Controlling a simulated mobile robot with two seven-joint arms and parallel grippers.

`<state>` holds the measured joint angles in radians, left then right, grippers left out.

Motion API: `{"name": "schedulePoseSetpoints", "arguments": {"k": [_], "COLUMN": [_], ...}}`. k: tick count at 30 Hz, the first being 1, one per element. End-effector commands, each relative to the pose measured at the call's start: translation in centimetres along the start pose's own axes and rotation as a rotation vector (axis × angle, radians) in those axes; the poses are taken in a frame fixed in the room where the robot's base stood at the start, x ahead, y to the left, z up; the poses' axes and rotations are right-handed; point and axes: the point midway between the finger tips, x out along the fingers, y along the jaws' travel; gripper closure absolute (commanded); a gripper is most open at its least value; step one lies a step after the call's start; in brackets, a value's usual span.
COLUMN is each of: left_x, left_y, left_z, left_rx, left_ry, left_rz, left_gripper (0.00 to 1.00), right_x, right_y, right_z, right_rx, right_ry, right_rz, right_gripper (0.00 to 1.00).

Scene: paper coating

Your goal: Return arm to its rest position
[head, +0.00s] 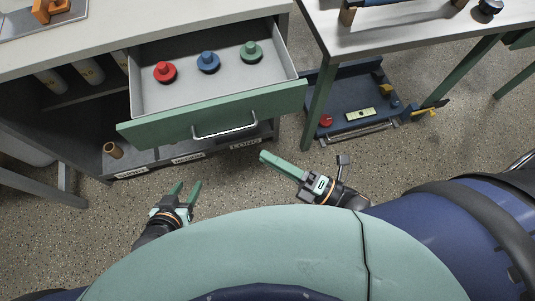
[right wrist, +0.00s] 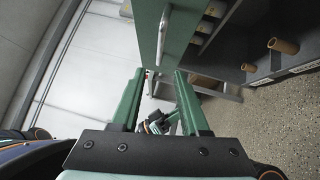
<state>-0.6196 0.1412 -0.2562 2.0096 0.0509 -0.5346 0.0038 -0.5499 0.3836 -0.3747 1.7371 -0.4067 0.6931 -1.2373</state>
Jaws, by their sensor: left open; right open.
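My left gripper (head: 187,193) is at the lower left in the head view, in front of the cabinet and over the floor. Its two green fingers are apart with nothing between them. My right gripper (head: 272,163) is right of it, below the open drawer's front. In the right wrist view its two green fingers (right wrist: 158,92) are spread and empty. The left gripper (right wrist: 160,122) shows small between and beyond them. The drawer (head: 215,120) is pulled out, with its silver handle (head: 224,132) above and left of my right gripper in the head view.
Red (head: 164,72), blue (head: 208,62) and green (head: 251,52) knobbed pieces stand in the drawer. A cardboard tube (head: 113,150) is on the cabinet's lower shelf. A steel table (head: 420,35) stands at right, above a dark blue tray (head: 345,128). Floor shows around both grippers.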

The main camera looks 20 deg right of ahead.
Motion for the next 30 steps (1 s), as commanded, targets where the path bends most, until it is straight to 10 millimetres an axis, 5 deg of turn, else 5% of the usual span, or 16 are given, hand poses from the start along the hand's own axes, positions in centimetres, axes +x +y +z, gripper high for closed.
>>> {"name": "schedulePoseSetpoints", "arguments": {"k": [16,24,30], "left_x": [-0.1,-0.2,-0.2], "left_y": [0.1,0.1,0.1], "left_z": [0.3,0.6,0.6], "left_rx": [-0.001,-0.002,-0.001], "left_ry": [-0.006,-0.01,-0.01], "left_rz": [0.001,0.001,0.001], "left_gripper": [0.5,0.5,0.5], "right_x": [0.5,0.2,-1.9], "right_y": [-0.6,-5.2,-8.3], "right_z": [1.1,5.7,5.5], "right_rx": [0.113,0.855,1.403], "right_ry": [-0.066,-0.486,-0.803], "right_rz": [-0.047,-0.249,-0.32], "right_gripper": [0.55,0.55,0.55]}}
